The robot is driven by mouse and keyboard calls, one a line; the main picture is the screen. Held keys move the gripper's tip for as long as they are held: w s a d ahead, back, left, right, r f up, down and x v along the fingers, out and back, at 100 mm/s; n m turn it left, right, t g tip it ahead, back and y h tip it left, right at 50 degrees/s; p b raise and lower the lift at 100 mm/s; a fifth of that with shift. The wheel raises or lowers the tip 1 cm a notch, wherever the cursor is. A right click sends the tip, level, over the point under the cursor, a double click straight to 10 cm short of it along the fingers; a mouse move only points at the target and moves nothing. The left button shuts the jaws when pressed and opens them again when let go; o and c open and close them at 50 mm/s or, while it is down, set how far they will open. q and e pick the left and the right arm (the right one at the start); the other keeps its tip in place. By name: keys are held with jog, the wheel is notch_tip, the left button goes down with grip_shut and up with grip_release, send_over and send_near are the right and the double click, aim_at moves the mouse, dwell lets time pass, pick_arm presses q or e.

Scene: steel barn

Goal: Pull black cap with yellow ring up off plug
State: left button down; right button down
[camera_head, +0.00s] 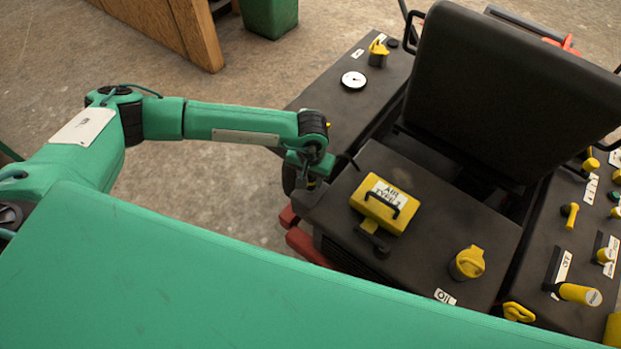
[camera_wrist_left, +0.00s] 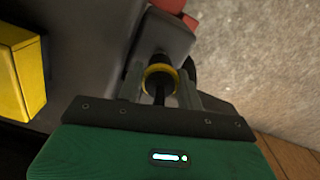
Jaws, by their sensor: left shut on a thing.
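The black cap with the yellow ring (camera_wrist_left: 160,72) shows in the left wrist view, between the two fingers of my left gripper (camera_wrist_left: 160,88). The fingers are shut on it, one on each side. The plug under the cap is hidden, so I cannot tell whether the cap still sits on it. In the head view my left gripper (camera_head: 308,178) points down at the left edge of the black machine, and the cap is too hidden there to make out. My right gripper is in neither view.
A yellow oil cap (camera_head: 467,263) is nearer. Open concrete floor (camera_head: 225,185) lies left of the machine.

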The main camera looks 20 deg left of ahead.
pick_arm(q)
jog(key=shift+r, duration=0.85)
jog(key=shift+w+r, duration=0.1)
jog(key=c, duration=1.2)
grip_release()
jog(key=shift+c, duration=0.2)
jog(key=shift+o, duration=0.7)
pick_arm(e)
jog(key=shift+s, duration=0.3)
pick_arm(q)
jog(key=shift+r, duration=0.1)
jog(key=shift+r, duration=0.3)
notch_tip(320, 180, up, 13)
jog(key=p, duration=0.5)
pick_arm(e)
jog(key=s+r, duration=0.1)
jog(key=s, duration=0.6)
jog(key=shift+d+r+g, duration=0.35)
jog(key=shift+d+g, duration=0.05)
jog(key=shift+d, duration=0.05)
